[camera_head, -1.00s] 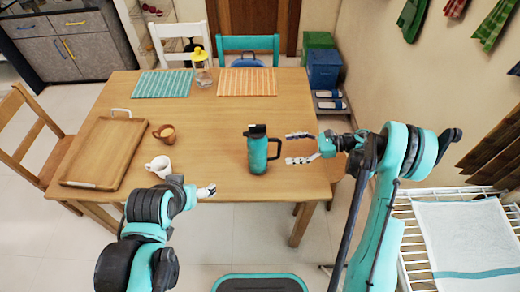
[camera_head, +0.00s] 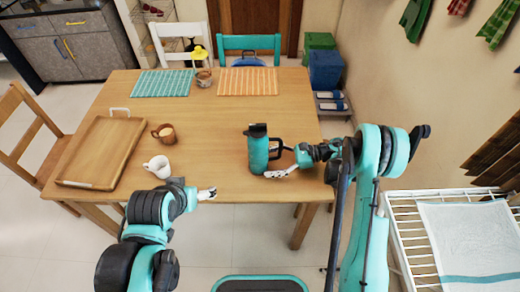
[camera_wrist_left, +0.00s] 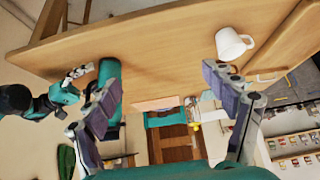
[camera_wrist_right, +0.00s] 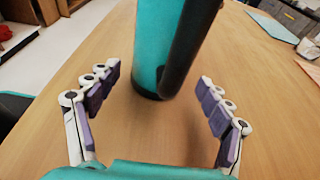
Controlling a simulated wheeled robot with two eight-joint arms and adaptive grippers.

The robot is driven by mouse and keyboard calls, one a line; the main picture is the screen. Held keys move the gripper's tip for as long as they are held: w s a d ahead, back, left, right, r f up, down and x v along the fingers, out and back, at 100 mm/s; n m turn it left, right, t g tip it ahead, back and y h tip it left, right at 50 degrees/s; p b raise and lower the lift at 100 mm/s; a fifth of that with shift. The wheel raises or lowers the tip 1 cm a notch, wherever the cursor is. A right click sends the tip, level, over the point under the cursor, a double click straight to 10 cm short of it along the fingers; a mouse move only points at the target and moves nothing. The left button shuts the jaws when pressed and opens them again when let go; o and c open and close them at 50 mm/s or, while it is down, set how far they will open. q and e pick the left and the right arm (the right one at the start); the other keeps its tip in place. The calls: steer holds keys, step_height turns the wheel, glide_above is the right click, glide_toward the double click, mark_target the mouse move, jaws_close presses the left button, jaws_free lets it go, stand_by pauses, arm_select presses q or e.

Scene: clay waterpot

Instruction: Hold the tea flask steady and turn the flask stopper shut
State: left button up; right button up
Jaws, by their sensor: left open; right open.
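The tea flask (camera_head: 258,155) is teal with a black side handle and stands upright near the table's front edge. Its black stopper (camera_head: 257,130) sits on top. My right gripper (camera_head: 274,161) is open at the flask's right side, at the handle. In the right wrist view the flask (camera_wrist_right: 150,45) rises ahead, between and beyond the spread fingers (camera_wrist_right: 158,75); I see no clear contact. My left gripper (camera_head: 211,193) is open and empty at the table's front edge, left of the flask. The left wrist view shows the flask (camera_wrist_left: 109,82) partly behind one finger.
A white mug (camera_head: 158,166), a brown cup (camera_head: 165,133) and a wooden tray (camera_head: 72,180) lie to the left. The table's middle is clear.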

steer(key=shift+a+f, duration=0.1)
steer(key=shift+a, duration=0.35)
